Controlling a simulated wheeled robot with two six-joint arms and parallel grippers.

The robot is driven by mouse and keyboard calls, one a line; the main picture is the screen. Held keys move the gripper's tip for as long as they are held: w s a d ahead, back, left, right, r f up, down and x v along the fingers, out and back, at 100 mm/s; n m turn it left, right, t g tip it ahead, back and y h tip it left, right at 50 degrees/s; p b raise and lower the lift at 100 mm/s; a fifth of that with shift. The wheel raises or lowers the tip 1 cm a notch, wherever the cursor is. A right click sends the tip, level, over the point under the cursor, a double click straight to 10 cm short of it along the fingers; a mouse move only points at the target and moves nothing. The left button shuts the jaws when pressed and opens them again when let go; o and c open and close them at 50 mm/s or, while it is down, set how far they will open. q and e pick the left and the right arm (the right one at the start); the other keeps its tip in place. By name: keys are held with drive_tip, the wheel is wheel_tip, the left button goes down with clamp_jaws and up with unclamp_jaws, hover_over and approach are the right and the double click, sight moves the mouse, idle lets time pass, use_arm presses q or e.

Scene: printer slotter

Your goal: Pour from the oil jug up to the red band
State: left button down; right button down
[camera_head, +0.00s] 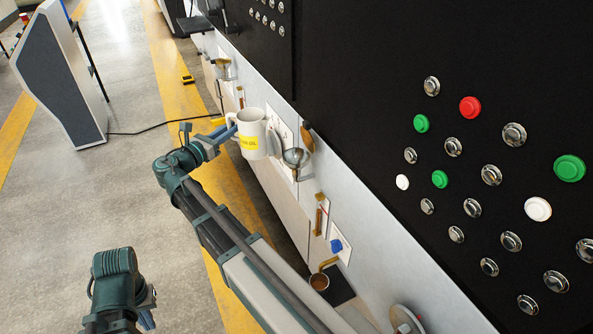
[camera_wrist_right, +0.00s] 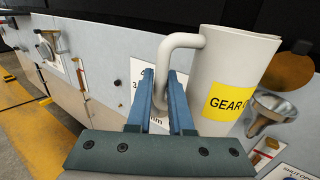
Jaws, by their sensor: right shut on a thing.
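The oil jug (camera_head: 251,136) is a white mug-shaped vessel with a yellow label. It also shows in the right wrist view (camera_wrist_right: 222,75), where the label reads "GEAR O…". My right gripper (camera_head: 226,133) is shut on its handle (camera_wrist_right: 168,58). The jug looks nearly upright, and its contents are hidden. A metal funnel (camera_head: 296,158) with a raised brown lid (camera_head: 307,138) is on the machine wall just right of the jug. A narrow brass-ended gauge (camera_head: 319,214) is below the funnel; a red band is too small to make out. My left gripper (camera_head: 148,309) is low at left, its jaws unclear.
Another funnel (camera_head: 225,70) and gauge (camera_head: 240,97) are farther along the wall. A brown-filled cup (camera_head: 320,281) is near the wall's foot. A black button panel (camera_head: 400,60) fills the right. Open floor (camera_head: 110,195) lies at left, near a grey console (camera_head: 60,80).

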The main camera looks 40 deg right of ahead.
wheel_tip(320, 180, down, 8)
drive_tip(key=b, duration=0.6)
drive_tip(key=shift+r, duration=0.15)
